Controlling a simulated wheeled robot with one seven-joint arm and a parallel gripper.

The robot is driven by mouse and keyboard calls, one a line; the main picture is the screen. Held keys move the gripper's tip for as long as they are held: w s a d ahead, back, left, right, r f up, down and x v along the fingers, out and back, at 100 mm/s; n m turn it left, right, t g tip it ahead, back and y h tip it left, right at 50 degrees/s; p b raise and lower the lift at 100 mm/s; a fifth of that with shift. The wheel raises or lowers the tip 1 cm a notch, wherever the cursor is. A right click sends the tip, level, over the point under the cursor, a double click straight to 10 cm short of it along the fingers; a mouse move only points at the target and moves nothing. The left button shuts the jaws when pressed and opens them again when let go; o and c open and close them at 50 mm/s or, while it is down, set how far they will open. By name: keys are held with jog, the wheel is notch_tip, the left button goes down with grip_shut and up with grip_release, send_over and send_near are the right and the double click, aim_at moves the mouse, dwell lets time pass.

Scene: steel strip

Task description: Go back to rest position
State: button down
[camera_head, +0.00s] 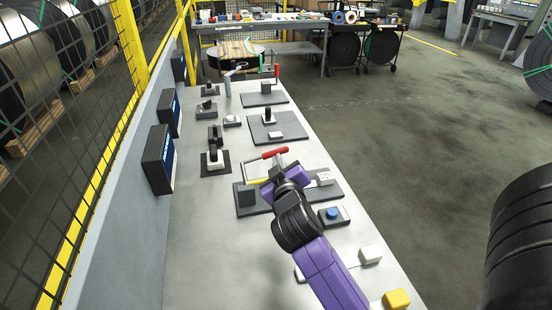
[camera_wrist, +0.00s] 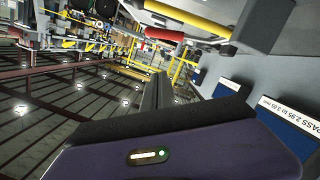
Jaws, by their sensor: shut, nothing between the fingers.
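My purple and black arm reaches from the lower right of the head view over the light grey bench (camera_head: 195,270). My gripper (camera_head: 277,181) is at its far end, over the dark plate in the middle of the bench. In the wrist view the dark fingers (camera_wrist: 157,92) are together with nothing held. A red handle (camera_head: 275,153) on a thin metal frame lies just beyond my gripper in the head view. A yellow bar (camera_head: 257,181) shows just left of it. The fingertips are partly hidden by my wrist in the head view.
A blue button (camera_head: 333,213), white box (camera_head: 370,254) and yellow block (camera_head: 397,299) lie along the right edge. Dark screens (camera_head: 158,159) line the left wall.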

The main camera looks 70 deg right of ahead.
jog(key=shift+s+a+r, duration=0.1)
jog(key=shift+s+a, duration=0.2)
jog(key=shift+a, duration=0.2)
dwell(0.3)
jog(key=w+a+r+n+t+y, duration=0.2)
jog(key=w+a+r+t, duration=0.15)
jog(key=a+t, duration=0.2)
jog(key=s+a+f+n+t+y, duration=0.2)
jog(key=a+y, duration=0.1)
jog(key=a, duration=0.4)
jog(key=s+a+f+n+t+y, duration=0.1)
jog(key=a+y, duration=0.1)
jog(key=a, duration=0.4)
jog(key=s+a+f+g+y, duration=0.1)
jog(key=s+a+f+y, duration=0.1)
jog(key=s+a, duration=0.6)
jog(key=s+a+f+g+y, duration=0.1)
jog(key=s+a+f+y, duration=0.2)
jog(key=s+a, duration=0.5)
jog(key=s+y, duration=0.1)
jog(key=s, duration=0.3)
jog(key=shift+f+y, duration=0.3)
